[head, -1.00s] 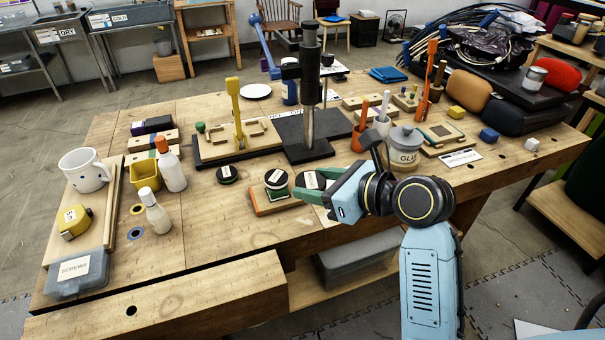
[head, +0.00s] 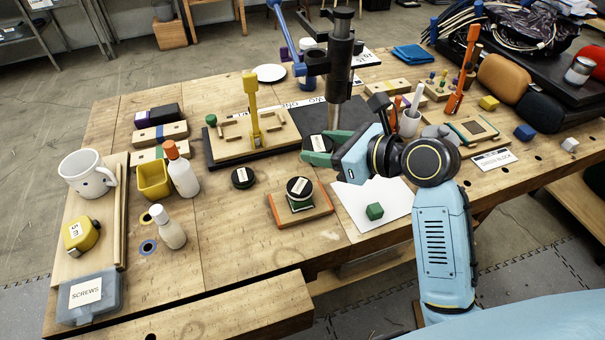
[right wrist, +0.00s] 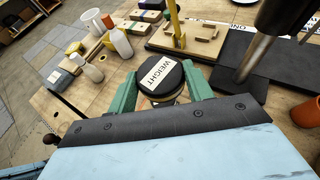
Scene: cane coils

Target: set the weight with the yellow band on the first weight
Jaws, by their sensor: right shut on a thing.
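My right gripper (head: 318,152) is shut on a black round weight (head: 318,143) and holds it above the bench, before the dark press base. The right wrist view shows this weight (right wrist: 163,75) between the green fingers, its white label reading WEIGHT; a thin yellowish edge shows under its top. Another black weight (head: 299,186) with a white label sits on a green piece on the orange-edged board (head: 283,220), left of and nearer than the gripper. A separate low black labelled disc (head: 242,178) lies on the bench further left. My left gripper is out of view.
A white sheet (head: 359,214) with a green cube (head: 374,211) lies right of the board. The press column (head: 340,70) stands close behind the gripper. White bottles (head: 183,176) and a yellow bin (head: 153,180) stand left.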

